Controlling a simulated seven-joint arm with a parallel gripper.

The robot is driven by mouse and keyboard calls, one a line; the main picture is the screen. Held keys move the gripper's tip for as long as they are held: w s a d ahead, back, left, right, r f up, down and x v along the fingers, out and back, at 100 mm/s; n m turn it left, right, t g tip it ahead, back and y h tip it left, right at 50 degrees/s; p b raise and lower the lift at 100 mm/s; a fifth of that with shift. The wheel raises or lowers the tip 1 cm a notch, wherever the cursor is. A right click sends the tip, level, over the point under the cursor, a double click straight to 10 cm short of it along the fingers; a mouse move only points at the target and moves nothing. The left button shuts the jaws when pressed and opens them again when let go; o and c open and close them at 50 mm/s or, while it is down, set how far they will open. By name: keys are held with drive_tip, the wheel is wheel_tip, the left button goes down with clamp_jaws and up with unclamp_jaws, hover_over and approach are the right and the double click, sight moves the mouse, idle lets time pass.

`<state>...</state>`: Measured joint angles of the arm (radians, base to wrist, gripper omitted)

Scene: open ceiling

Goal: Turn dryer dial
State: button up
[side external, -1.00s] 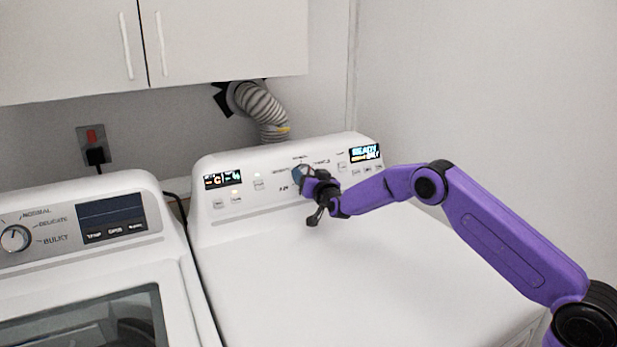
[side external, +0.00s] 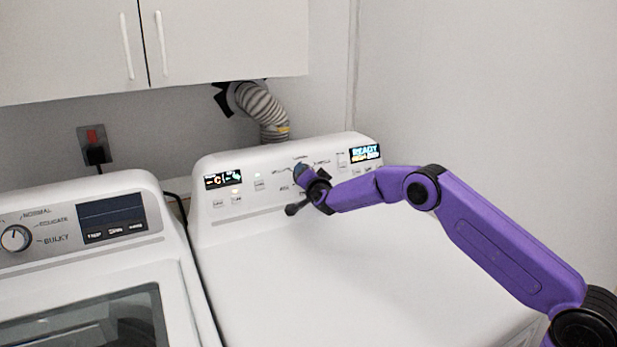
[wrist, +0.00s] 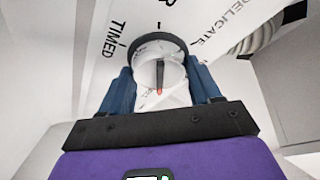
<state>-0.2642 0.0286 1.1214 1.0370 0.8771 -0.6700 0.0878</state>
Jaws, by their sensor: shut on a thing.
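The dryer dial (wrist: 160,66) is a round knob with a dark rim, a pale face and a red-tipped pointer. It fills the middle of the wrist view, with TIMED and DELICATE lettering around it. My gripper (side external: 303,173) is at the dryer's control panel (side external: 220,213) in the side view. Its blue fingers (wrist: 162,87) are on either side of the dial and shut on it. In the side view my gripper mostly hides the dial. The white dryer (side external: 330,265) stands below my arm.
A washer (side external: 85,262) with its own dial (side external: 15,238) stands left of the dryer. White cabinets (side external: 220,40) hang above, and a ribbed vent hose (side external: 262,105) runs behind the dryer. Lit displays (side external: 223,180) show on the panel. The dryer top is clear.

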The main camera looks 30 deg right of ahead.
idle(0.3)
drive_tip(key=o, duration=1.1)
drive_tip(key=shift+c, duration=0.2)
drive_tip(key=shift+s, duration=0.1)
drive_tip(key=v, duration=1.7)
drive_tip(key=shift+s, duration=0.15)
drive_tip(key=shift+a, duration=0.1)
